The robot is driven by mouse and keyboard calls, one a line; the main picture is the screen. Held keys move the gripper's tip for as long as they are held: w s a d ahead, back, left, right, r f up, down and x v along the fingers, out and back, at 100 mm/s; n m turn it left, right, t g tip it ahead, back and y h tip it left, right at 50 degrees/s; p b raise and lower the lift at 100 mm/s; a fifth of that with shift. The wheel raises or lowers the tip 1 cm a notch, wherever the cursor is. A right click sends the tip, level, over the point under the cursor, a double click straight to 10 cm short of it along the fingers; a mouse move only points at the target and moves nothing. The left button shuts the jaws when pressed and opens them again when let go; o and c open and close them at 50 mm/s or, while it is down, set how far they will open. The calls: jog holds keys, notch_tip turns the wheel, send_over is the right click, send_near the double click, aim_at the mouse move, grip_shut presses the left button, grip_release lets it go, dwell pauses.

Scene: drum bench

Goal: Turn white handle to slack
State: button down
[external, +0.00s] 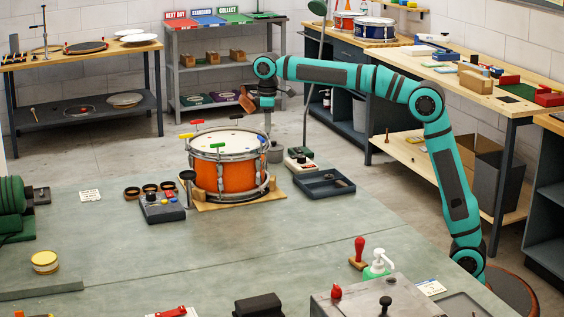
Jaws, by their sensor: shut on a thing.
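An orange drum (205,176) with a pale head and metal hoops stands upright on a wooden board (240,201) on the grey-green bench. Coloured handles stand around its rim: red (197,122), yellow (186,136), green (216,146) and black (187,175). My gripper (267,128) points down at the drum's far right rim, shut on what appears to be the white handle. That handle is mostly hidden by the fingers, and its turn angle cannot be made out.
A control box (162,207) and brown rings stand left of the drum. A dark tray (324,184) and a small red-and-white device (300,162) stand to its right. A green lamp post (309,95) rises close behind my gripper.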

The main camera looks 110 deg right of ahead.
jog(key=n, duration=0.6)
jog(key=shift+r, duration=0.1)
jog(key=n, duration=0.6)
jog(key=shift+n, duration=0.4)
jog(key=n, duration=0.4)
jog(key=shift+n, duration=2.5)
jog(key=c, duration=1.5)
grip_release()
